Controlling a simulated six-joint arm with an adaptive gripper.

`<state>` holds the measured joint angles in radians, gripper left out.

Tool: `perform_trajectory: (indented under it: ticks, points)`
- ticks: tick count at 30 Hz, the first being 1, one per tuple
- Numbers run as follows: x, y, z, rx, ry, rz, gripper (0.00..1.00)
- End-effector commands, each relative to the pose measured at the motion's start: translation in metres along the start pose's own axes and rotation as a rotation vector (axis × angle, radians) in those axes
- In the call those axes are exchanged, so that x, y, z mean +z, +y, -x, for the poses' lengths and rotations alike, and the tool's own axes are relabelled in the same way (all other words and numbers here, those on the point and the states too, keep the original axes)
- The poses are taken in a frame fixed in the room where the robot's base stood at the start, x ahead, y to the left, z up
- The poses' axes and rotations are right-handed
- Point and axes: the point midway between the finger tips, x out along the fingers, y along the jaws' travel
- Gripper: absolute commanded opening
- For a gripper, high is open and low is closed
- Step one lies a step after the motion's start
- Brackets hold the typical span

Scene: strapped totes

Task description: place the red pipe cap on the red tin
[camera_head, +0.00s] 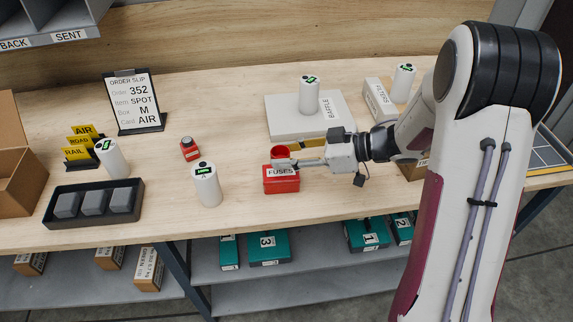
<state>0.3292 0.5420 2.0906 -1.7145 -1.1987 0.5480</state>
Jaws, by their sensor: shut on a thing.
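The red tin (283,186) is a boxy red container with a white label reading FUSES, near the front middle of the table. The red pipe cap (279,152) is a short round piece just over the back of the tin. My gripper (280,154) reaches in from the right and is shut on the cap, one finger behind it and one in front. The near finger hides the cap's lower part and part of the tin's top. I cannot tell whether the cap touches the tin.
A white cylinder (207,186) stands left of the tin. A small red item (190,149) lies farther left. Behind the tin, a grey slab (283,122) bears another white cylinder (309,97). A dark tray (60,213) with grey blocks sits front left.

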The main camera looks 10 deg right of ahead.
Motion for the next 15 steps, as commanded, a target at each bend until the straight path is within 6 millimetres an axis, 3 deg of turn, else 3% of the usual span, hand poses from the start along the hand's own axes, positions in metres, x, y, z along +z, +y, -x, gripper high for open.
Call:
perform_trajectory:
  ticks: [5, 15]
  points:
    - [0.002, 0.000, -0.001, 0.000, 0.000, -0.001, 0.18]
    - [0.029, 0.000, -0.012, -0.001, -0.001, -0.003, 0.18]
